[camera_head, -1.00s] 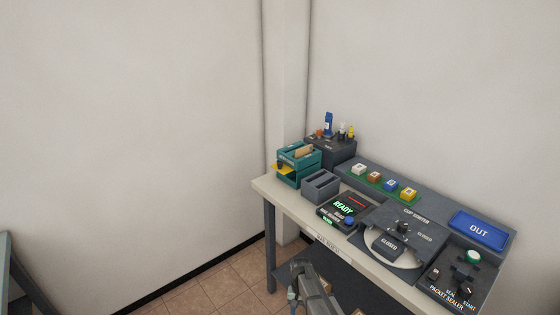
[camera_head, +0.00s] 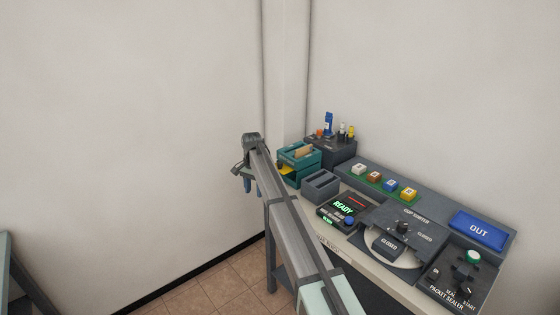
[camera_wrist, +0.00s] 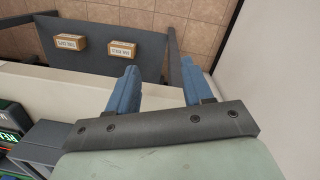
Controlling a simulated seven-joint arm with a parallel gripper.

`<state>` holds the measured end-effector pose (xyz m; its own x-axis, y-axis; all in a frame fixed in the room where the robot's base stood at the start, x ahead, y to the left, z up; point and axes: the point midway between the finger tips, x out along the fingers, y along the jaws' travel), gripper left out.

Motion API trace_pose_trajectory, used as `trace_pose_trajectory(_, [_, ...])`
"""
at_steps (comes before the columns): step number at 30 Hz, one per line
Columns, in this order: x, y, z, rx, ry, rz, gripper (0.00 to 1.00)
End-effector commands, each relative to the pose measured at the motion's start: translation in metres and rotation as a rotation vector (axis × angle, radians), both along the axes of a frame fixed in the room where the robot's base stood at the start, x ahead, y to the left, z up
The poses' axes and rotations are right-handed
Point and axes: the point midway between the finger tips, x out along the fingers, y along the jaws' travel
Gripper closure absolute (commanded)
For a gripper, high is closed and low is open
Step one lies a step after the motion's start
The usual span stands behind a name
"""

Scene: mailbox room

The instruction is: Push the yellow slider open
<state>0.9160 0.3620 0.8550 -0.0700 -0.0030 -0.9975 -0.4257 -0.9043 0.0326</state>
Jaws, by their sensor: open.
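The yellow slider (camera_head: 284,168) sits low on the front-left side of the teal box (camera_head: 306,172) at the bench's left end. In the head view my arm passes in front and covers part of it. My gripper (camera_head: 251,187) hangs just left of the teal box, past the bench's left end, with its blue fingers pointing down. In the wrist view the two blue fingers of my gripper (camera_wrist: 157,88) are apart with nothing between them. The slider does not show in the wrist view.
A grey slotted holder (camera_head: 320,184) stands right of the teal box. A dark rack (camera_head: 331,149) with small bottles is behind it. The READY device (camera_head: 344,208) and cup sorter (camera_head: 400,235) are further right. Two cartons (camera_wrist: 97,45) lie on a lower shelf. The left wall side is free.

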Motion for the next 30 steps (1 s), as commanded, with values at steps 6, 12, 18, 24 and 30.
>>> trace_pose_trajectory(6, [0.046,-0.038,0.114,-0.010,-0.038,-0.327,0.49])
trace_pose_trajectory(12, [0.065,-0.076,0.193,-0.019,-0.059,-0.589,0.49])
trace_pose_trajectory(18, [0.071,-0.095,0.231,-0.023,-0.067,-0.720,0.49])
trace_pose_trajectory(24, [0.070,-0.098,0.225,-0.024,-0.067,-0.741,0.49])
trace_pose_trajectory(30, [0.070,-0.098,0.194,-0.024,-0.066,-0.739,0.49])
